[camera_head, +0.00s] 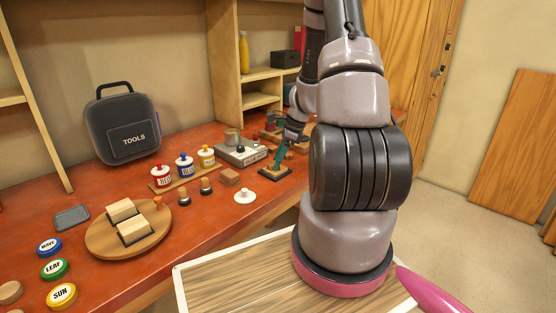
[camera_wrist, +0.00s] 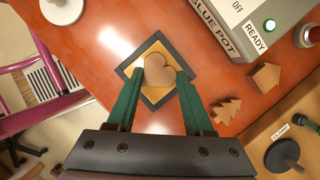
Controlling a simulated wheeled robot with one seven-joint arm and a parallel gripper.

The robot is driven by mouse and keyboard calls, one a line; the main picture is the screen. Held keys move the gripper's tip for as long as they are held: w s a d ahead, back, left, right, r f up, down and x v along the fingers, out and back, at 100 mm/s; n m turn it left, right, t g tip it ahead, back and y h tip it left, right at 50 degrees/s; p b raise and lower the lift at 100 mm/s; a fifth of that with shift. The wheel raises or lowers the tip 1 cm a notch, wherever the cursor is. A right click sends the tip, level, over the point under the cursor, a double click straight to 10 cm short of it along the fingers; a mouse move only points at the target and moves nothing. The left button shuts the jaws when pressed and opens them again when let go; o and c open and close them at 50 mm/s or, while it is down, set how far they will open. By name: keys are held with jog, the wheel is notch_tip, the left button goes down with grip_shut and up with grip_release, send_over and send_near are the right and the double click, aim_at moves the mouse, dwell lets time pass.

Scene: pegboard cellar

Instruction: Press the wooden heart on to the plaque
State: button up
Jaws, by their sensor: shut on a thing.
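The wooden heart (camera_wrist: 158,76) is brown and sits between the two green fingers of my gripper (camera_wrist: 160,73), which is shut on it. The plaque (camera_wrist: 153,97) lies on the red bench right under the heart, a square with a dark border and a golden middle, turned like a diamond in the wrist view. The heart overlaps the plaque's middle; I cannot tell whether it touches. In the head view my gripper (camera_head: 278,155) points down over the plaque (camera_head: 275,173), and the heart is too small to make out there.
The grey glue pot box (camera_wrist: 238,25) with a green ready light stands beside the plaque. A wooden tree (camera_wrist: 227,110) and a wooden house shape (camera_wrist: 265,77) lie to its right. A white knobbed disc (camera_head: 244,196) is near the bench's front edge. A clamp (camera_wrist: 283,155) is at lower right.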

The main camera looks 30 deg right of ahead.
jog(key=o, duration=1.6)
jog(key=shift+r, duration=3.5)
